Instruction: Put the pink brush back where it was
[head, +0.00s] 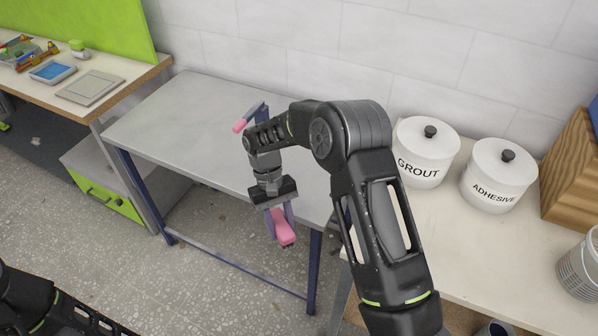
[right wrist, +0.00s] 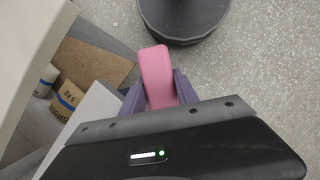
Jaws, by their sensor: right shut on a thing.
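The pink brush (head: 283,230) is held in my right gripper (head: 281,218), which points down in front of the grey table's front edge. In the right wrist view the pink brush (right wrist: 155,72) sticks out between the two purple fingers of my right gripper (right wrist: 157,92). Only its plain pink part shows; I cannot make out bristles. A second item with a pink end (head: 240,125) and a blue-purple part shows behind my right wrist, over the grey table. My left arm enters at the lower left; its gripper is outside the view.
The grey table (head: 190,110) has a wide bare top and blue legs. White grout (head: 425,165) and adhesive (head: 498,180) pots stand on the right counter. A workbench with trays (head: 90,87) is at the left.

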